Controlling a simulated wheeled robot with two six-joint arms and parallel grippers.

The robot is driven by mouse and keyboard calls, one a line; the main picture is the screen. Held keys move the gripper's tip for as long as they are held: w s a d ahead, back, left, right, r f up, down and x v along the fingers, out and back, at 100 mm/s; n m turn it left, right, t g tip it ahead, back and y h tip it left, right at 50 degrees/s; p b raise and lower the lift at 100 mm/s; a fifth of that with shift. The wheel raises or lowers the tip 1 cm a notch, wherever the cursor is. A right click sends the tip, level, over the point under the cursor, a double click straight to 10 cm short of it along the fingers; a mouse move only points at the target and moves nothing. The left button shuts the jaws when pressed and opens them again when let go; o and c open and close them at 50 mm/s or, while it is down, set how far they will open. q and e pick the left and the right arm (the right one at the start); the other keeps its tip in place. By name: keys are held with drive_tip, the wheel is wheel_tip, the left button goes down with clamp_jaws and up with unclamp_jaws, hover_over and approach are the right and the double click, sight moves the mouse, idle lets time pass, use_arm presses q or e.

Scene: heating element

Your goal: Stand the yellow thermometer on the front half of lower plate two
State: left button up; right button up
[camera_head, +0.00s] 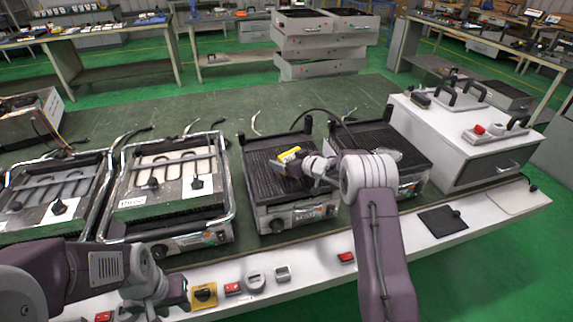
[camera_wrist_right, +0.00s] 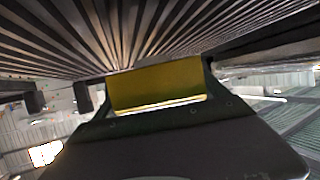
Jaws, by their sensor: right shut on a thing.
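The yellow thermometer (camera_head: 289,155) is a small yellow block over the dark ribbed plate (camera_head: 262,155) of the middle grill. My right gripper (camera_head: 296,163) is shut on it, with the wrist reaching in from the right. In the right wrist view the thermometer's yellow face (camera_wrist_right: 155,84) shows between the dark gripper parts, with plate ribs close beyond it. I cannot tell whether it touches the plate. Its lower end is hidden. My left gripper (camera_head: 180,292) is low at the counter's front, beside a yellow switch box; its jaw opening is unclear.
Another ribbed grill (camera_head: 405,158) stands to the right, partly behind my right arm. Two grills with metal frames (camera_head: 170,185) (camera_head: 50,198) stand left. A white cabinet (camera_head: 465,145) stands at the right. Red switches and the yellow switch box (camera_head: 204,295) line the front ledge.

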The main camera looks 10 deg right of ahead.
drive_tip(key=shift+f, duration=0.75)
drive_tip(key=shift+r, duration=0.1)
